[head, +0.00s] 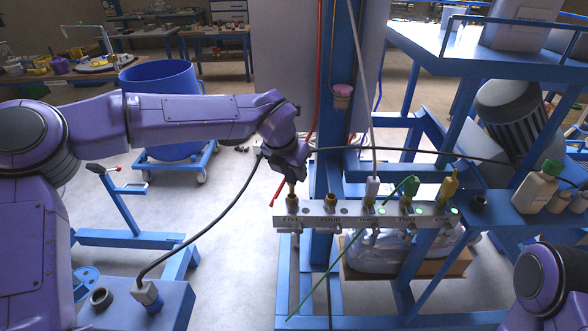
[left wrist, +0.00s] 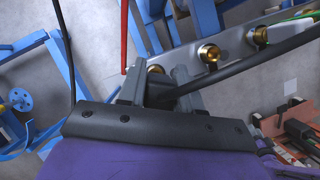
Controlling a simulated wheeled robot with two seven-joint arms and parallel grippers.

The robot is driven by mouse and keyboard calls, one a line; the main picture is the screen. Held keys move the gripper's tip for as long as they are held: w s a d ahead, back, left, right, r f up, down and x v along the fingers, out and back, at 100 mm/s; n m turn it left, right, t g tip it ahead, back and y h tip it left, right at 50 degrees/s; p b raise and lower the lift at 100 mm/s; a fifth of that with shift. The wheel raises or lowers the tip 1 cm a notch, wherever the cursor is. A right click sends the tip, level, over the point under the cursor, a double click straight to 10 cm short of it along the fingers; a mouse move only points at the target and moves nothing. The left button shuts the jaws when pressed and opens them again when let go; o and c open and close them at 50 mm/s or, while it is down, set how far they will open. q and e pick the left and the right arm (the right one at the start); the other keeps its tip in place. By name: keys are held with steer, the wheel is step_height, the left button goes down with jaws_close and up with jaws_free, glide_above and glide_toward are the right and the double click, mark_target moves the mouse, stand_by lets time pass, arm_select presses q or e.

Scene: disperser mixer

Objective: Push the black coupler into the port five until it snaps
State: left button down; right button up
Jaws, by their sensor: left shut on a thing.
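The port panel (head: 350,217) is a pale bar with ports labelled FIVE to ONE from left to right. Port five (head: 291,200) is at its left end, with a brass fitting. My left gripper (head: 289,179) points down just above port five. In the left wrist view its fingers (left wrist: 160,88) are shut on the black coupler (left wrist: 160,92), whose black hose (left wrist: 245,70) runs off to the right. The coupler is mostly hidden by the gripper in the head view. Whether it touches port five cannot be told. My right gripper is out of view.
Port four (head: 331,199) has a bare brass fitting. A white plug (head: 372,188), a green one (head: 411,186) and a yellow one (head: 448,187) stand in the other ports. A blue post (head: 324,100) rises behind the panel. Bottles (head: 537,186) stand on the right shelf.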

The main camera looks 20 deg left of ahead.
mark_target(289, 171)
arm_select(q)
steer(key=shift+s+f+b, duration=0.1)
steer(key=shift+f+b, duration=1.35)
steer(key=shift+f, duration=0.7)
steer(key=c, duration=0.7)
jaws_free()
steer(key=b+v, duration=0.2)
steer(key=v, duration=0.8)
steer(key=shift+r, duration=0.25)
steer(key=shift+f, duration=0.1)
